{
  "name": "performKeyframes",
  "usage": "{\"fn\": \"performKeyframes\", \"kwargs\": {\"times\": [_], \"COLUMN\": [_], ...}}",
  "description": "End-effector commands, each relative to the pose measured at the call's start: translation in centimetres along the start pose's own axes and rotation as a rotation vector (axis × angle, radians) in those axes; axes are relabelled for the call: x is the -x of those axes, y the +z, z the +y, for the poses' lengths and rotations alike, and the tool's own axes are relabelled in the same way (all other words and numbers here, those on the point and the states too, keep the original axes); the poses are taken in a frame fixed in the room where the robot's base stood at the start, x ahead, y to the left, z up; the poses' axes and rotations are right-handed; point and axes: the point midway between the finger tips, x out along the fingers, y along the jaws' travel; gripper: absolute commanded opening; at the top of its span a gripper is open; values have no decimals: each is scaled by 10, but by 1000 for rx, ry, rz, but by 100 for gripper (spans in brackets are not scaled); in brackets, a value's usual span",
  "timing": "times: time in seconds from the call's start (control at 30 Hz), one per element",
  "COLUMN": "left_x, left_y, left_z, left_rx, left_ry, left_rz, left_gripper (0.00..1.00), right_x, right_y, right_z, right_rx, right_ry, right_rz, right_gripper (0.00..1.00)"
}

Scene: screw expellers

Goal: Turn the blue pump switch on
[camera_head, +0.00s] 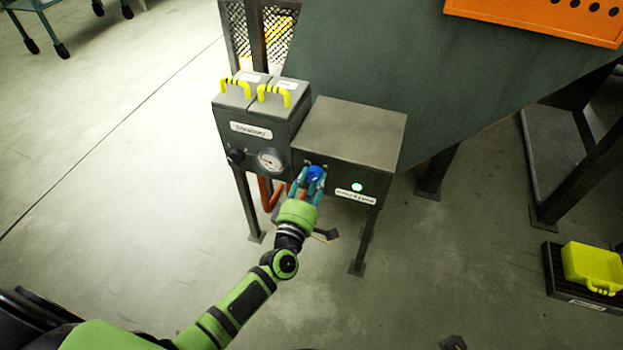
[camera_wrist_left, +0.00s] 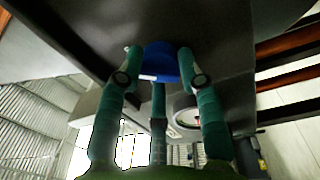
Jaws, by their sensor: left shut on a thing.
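The blue pump switch (camera_head: 315,173) is a round blue knob on the front of a dark grey box (camera_head: 357,131). My left gripper (camera_head: 308,178) is at the knob, its teal fingers around it. In the left wrist view the blue knob (camera_wrist_left: 160,62) sits between the fingertips of my left gripper (camera_wrist_left: 160,75), and a white mark shows on its lower edge. The gripper is shut on the knob. A green light (camera_head: 357,187) glows on the box, right of the knob. My right gripper is not in view.
Left of the box stands a grey unit with a gauge (camera_head: 271,159), a black knob (camera_head: 236,156) and yellow handles (camera_head: 274,93). A large dark green machine body (camera_head: 420,80) rises behind. A yellow container (camera_head: 592,266) sits in a black tray at right.

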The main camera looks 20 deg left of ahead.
Motion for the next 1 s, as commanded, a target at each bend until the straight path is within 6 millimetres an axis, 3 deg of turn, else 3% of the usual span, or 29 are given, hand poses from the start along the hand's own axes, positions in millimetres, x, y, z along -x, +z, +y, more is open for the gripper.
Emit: {"fn": "performKeyframes", "kwargs": {"times": [0.73, 0.77, 0.8, 1.0], "left_x": [-1, -1, -1, 0], "left_y": [6, 6, 5, 3], "left_z": [2, 2, 2, 1], "left_rx": [-83, -83, -83, -82], "left_ry": [6, 6, 6, 3], "left_rz": [-17, -17, -17, -12], "left_gripper": [4, 49, 61, 61], "right_x": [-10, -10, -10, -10], "right_y": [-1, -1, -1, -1], "right_z": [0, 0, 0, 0], "right_rx": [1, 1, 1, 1], "right_ry": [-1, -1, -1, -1], "right_rz": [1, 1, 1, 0], "right_gripper": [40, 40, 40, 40]}}
